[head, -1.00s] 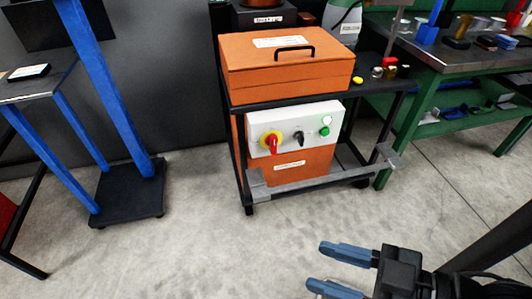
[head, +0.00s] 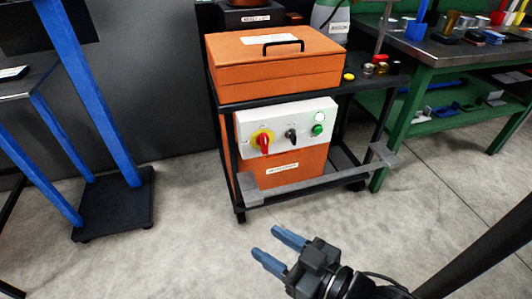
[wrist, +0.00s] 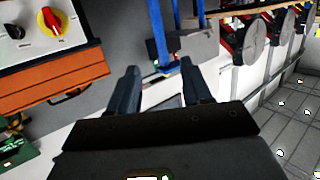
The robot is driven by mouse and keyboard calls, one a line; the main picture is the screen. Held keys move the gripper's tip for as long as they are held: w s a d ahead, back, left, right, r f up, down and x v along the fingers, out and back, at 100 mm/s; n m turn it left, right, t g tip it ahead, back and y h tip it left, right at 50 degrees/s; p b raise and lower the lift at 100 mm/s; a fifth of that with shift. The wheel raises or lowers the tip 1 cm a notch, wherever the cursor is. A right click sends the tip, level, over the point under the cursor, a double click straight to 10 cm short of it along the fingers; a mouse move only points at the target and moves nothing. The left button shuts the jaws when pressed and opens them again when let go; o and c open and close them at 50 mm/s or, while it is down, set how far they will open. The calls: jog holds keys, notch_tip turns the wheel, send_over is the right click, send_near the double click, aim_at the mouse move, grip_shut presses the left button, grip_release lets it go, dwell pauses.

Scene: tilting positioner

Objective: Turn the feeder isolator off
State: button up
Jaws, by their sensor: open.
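A white control panel (head: 287,112) is fixed to the front of an orange feeder cart. It carries a red rotary handle on a yellow disc, the isolator (head: 263,143), at its left. A black selector knob (head: 291,135) is in the middle, with a lit white lamp and a green button (head: 317,130) at the right. My gripper (head: 270,243) is open and empty, in front of and below the panel, well apart from it. In the wrist view the isolator (wrist: 52,22) shows at the upper left, outside the open fingers (wrist: 158,88). Its pointer marking is too small to read.
An orange lidded box (head: 275,68) with a black handle tops the cart. A grey bar (head: 310,186) runs along the cart's low front. A blue-legged stand (head: 115,200) is at the left, a green workbench (head: 440,70) at the right. The floor in front is clear.

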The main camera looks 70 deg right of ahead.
jog(key=w+d+f+m+g+h+b, duration=0.1)
jog(key=w+d+f+m+h+b, duration=0.35)
jog(key=w+d+f, duration=0.65)
jog(key=m+g+h+b, duration=0.2)
jog(key=g+h+b, duration=0.1)
jog(key=h+b, duration=0.25)
send_near(266, 145)
jog(key=x, duration=0.3)
jog(key=shift+y, duration=0.3)
jog(key=x, duration=0.6)
jog(key=shift+w+d+r, duration=0.2)
jog(key=shift+d, duration=0.1)
grip_shut()
